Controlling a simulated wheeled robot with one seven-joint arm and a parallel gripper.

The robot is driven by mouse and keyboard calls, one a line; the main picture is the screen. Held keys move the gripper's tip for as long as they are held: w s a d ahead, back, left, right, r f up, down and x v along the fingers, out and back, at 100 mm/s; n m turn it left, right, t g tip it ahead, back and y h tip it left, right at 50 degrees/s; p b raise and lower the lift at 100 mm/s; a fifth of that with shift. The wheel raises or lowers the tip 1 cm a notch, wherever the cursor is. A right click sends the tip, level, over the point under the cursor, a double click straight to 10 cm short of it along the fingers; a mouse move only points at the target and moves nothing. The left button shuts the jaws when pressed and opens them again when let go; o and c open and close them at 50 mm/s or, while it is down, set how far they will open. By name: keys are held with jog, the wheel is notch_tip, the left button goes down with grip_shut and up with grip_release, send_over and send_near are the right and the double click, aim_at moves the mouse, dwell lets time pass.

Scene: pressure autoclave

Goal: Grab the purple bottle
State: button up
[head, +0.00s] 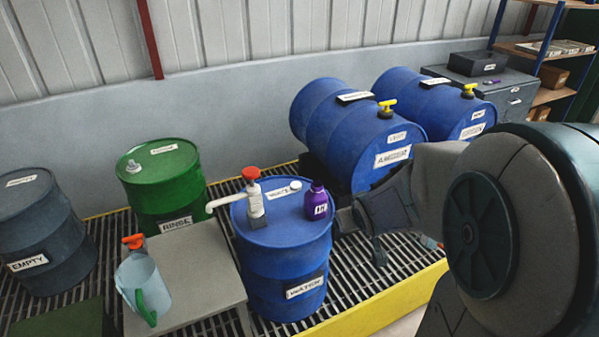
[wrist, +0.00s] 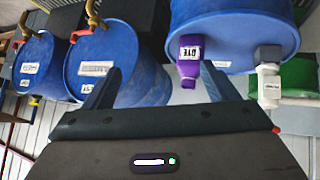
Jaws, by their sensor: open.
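The purple bottle (head: 318,201) stands upright on top of the blue water drum (head: 288,262), near its right edge, with a white label on its side. In the wrist view the scene is upside down; the bottle (wrist: 189,60) shows ahead of the finger gap, closer to the right finger. My gripper (head: 360,236) is open and empty, just right of the bottle and the drum in the head view. In the wrist view my gripper (wrist: 158,85) has its two fingers spread wide. It appears not to touch the bottle.
A white pump with a red top (head: 252,190) stands on the same drum, left of the bottle. Two blue drums (head: 345,125) lie on their sides behind. A green drum (head: 160,180) and a clear jug (head: 143,285) are at left.

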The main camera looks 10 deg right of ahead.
aim_at(322, 199)
jog(key=w+a+f+t+y, duration=0.1)
jog(key=w+f+y, duration=0.1)
jog(key=w, duration=0.3)
jog(key=w+a+f+n+t+y+b, duration=0.1)
jog(key=w+a+f+t+y, duration=0.1)
jog(key=w, duration=0.3)
jog(key=w+a+f+n+t+y, duration=0.1)
jog(key=w+f+t, duration=0.1)
jog(key=w+f, duration=0.2)
jog(key=shift+w+a+y, duration=0.25)
jog(key=shift+w+y, duration=0.15)
jog(key=shift+w, duration=0.05)
jog(key=shift+x, duration=2.75)
jog(key=shift+s+a, duration=0.1)
jog(key=c, duration=1.2)
jog(key=shift+c, duration=0.3)
jog(key=shift+r, duration=0.15)
